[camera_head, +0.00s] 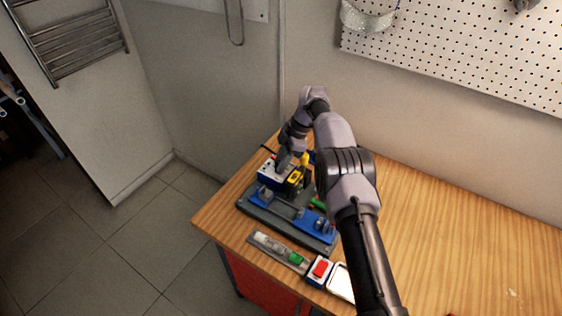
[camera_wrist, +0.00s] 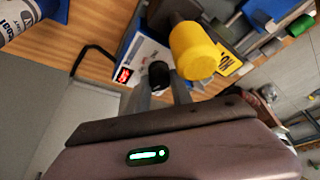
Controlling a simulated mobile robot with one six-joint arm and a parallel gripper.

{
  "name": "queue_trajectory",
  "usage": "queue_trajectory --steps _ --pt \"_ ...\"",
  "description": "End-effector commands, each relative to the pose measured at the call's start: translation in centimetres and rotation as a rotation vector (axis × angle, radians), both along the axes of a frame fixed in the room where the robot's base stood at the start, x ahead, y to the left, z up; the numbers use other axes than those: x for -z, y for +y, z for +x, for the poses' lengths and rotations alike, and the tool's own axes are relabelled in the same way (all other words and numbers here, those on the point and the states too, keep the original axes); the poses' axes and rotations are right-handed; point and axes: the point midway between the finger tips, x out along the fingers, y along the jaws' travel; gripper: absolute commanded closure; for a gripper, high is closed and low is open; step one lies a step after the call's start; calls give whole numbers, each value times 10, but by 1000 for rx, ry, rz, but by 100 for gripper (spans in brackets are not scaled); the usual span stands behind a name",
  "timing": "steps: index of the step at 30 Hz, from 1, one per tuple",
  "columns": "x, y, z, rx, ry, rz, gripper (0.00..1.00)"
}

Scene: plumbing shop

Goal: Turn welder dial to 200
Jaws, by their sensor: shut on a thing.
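The welder (camera_head: 266,178) is a small blue and white box on the left end of the workbench. In the wrist view its white face (camera_wrist: 148,52) carries a small red lit display (camera_wrist: 123,75); the digits are tilted and too small to read surely. The black dial (camera_wrist: 158,71) sits beside the display on that face. My gripper (camera_wrist: 160,84) is shut on the dial, with a finger on either side of it. In the head view my gripper (camera_head: 282,164) is at the welder, and the dial is hidden there.
A yellow-ended part (camera_wrist: 194,50) stands close beside my gripper. A blue and grey welding fixture (camera_head: 288,216) lies in front of the welder. A red-button box (camera_head: 320,270) stands near the bench's front edge. The right of the wooden bench (camera_head: 460,250) is mostly clear.

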Motion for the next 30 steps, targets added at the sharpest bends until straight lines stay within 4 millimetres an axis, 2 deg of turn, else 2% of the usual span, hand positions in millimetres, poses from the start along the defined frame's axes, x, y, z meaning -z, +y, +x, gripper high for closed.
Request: queue_trajectory --steps 1,2,4,5,14,24,30 --pt "0 0 0 0 0 0 100" --pt "0 0 0 0 0 0 69" --pt "0 0 0 0 0 0 56" --pt "0 0 0 0 0 0 53" --pt "-3 -1 0 0 -1 0 53" --pt "-65 -25 6 1 -2 -1 53" --pt "-70 -28 6 0 0 -1 53"
